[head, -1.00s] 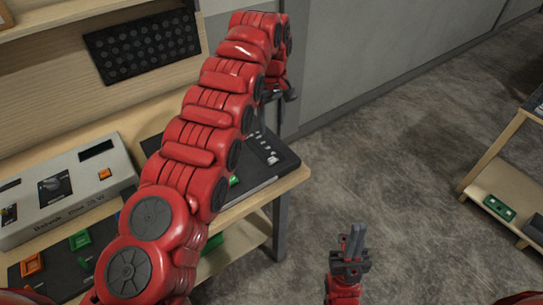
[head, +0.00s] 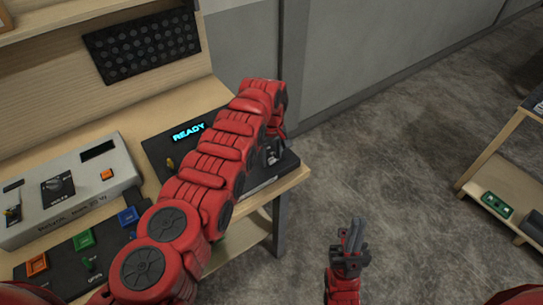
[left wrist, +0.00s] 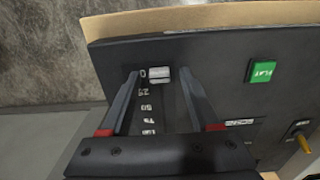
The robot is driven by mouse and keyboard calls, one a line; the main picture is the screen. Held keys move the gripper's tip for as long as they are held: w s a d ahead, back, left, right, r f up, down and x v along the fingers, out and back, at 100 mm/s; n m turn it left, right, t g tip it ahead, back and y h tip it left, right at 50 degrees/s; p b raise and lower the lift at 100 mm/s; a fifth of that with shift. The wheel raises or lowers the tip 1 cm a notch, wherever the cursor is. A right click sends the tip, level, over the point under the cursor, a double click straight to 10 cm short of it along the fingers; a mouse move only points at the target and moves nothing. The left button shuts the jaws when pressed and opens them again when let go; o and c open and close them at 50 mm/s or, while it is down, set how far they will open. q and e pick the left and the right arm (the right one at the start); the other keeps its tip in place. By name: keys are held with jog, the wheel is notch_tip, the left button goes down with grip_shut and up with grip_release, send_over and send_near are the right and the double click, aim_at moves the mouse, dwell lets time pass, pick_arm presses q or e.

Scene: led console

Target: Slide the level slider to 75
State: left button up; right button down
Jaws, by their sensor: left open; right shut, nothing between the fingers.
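The black console (left wrist: 215,62) fills the left wrist view. Its level slider has a pale knob (left wrist: 159,74) beside the 0 mark, at the top of the scale in that view. Marks for 25, 50, 75 and 100 run down from there. My left gripper (left wrist: 159,80) is open, with one finger on each side of the knob. I cannot tell whether either finger touches it. My right gripper (head: 354,236) is shut and empty, over the floor.
A green PLAY button (left wrist: 262,71) and a yellow-tipped toggle (left wrist: 304,142) are on the console. A grey control box (head: 70,188) and a dark panel with coloured switches (head: 60,262) stand left on the wooden bench. A shelf (head: 485,170) is at far right.

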pick_arm(q)
grip_shut()
dwell(1.4)
